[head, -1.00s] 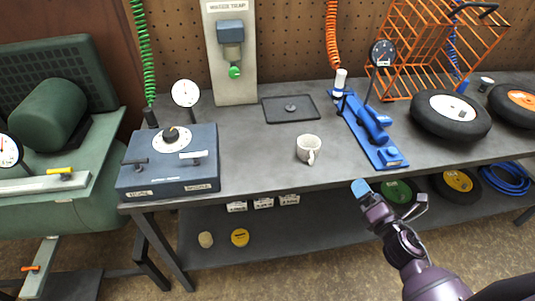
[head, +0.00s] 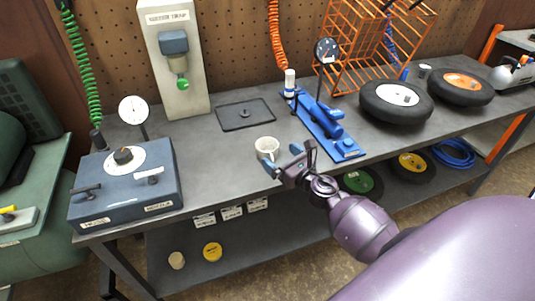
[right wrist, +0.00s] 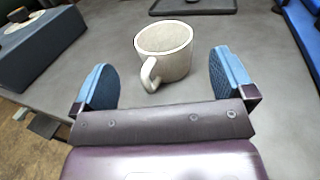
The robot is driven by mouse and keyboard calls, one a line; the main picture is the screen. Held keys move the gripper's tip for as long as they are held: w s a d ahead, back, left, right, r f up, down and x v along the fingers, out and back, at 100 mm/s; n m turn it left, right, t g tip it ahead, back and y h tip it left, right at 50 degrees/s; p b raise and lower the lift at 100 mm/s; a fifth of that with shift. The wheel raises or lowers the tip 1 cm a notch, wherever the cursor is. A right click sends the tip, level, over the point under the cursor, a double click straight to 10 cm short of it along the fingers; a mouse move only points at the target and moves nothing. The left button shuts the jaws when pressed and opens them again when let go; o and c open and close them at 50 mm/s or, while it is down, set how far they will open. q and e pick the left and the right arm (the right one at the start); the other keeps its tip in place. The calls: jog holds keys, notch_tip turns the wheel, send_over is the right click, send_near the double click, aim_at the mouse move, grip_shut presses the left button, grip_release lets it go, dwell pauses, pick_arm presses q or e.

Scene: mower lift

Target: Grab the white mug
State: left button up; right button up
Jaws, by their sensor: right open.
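The white mug (head: 266,147) stands upright on the grey workbench (head: 215,150), near its front edge. In the right wrist view the mug (right wrist: 165,52) is ahead of my fingers, with its handle toward me and slightly left. My right gripper (head: 283,160) is open and empty, its blue finger pads on either side of the space just in front of the mug. The right wrist view shows the open right gripper (right wrist: 165,86) with the handle reaching near the line between the fingertips. I cannot tell whether anything touches. My left gripper is not in view.
A blue control box (head: 125,185) with a dial stands left. A black tray (head: 245,114) lies behind the mug. A blue tool with a gauge (head: 325,120) is to the right, then wheels (head: 397,101). An orange wire rack (head: 365,40) stands behind.

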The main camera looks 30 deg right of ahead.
aim_at(272, 149)
jog(key=shift+w+f, duration=0.1)
jog(key=shift+w, duration=2.45)
jog(key=c, duration=1)
